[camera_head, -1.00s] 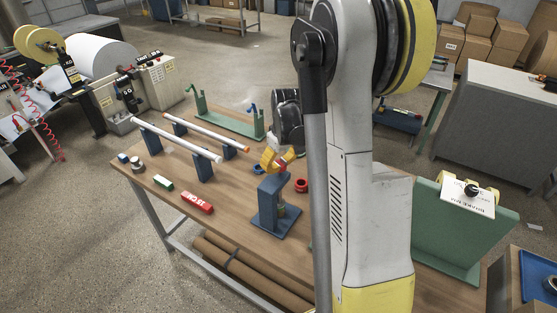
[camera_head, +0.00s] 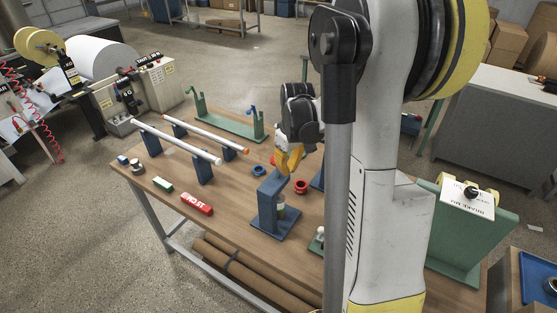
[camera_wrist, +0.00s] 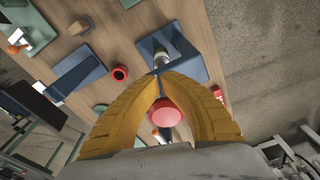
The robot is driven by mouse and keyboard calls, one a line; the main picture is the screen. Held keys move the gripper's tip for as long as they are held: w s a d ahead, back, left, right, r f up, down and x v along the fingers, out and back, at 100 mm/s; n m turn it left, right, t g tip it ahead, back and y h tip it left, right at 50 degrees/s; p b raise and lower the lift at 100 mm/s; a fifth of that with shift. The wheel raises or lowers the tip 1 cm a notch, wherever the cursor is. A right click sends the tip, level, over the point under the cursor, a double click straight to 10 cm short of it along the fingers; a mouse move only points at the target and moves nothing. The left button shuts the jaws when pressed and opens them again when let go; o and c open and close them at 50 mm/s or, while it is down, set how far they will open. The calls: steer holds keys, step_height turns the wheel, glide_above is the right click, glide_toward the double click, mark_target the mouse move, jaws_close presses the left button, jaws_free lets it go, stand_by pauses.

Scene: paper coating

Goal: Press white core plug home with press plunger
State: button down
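The blue press (camera_head: 268,207) stands on the wooden table, and it also shows in the wrist view (camera_wrist: 196,47). A pale, short cylinder (camera_head: 281,211) stands upright on its base; in the wrist view (camera_wrist: 161,57) it is partly covered. I cannot make out a separate white core plug in it. The press plunger's round red knob (camera_wrist: 164,111) sits between the yellow fingers of my gripper (camera_wrist: 160,76). The fingertips come close together around a thin grey rod below the knob. In the head view, my gripper (camera_head: 289,163) is at the top of the press and hides the knob.
A red block (camera_head: 196,203) and a green block (camera_head: 162,184) lie to the left. White tubes (camera_head: 175,139) rest on blue stands.

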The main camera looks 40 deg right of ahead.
step_height(320, 180, up, 9)
steer(key=s, duration=0.1)
steer(key=shift+r, duration=0.2)
stand_by(0.9)
steer(key=s+a+f+t+b, duration=0.2)
steer(key=s+a+f+b, duration=0.1)
steer(key=a, duration=0.5)
steer(key=s+a+f+t+b, duration=0.2)
steer(key=s+a+f+b, duration=0.1)
steer(key=a+f+b, duration=0.2)
steer(key=s+a+f+t+b, duration=0.2)
steer(key=s+a+f+b, duration=0.2)
steer(key=a+b, duration=0.4)
steer(key=a, duration=0.4)
steer(key=shift+f, duration=0.35)
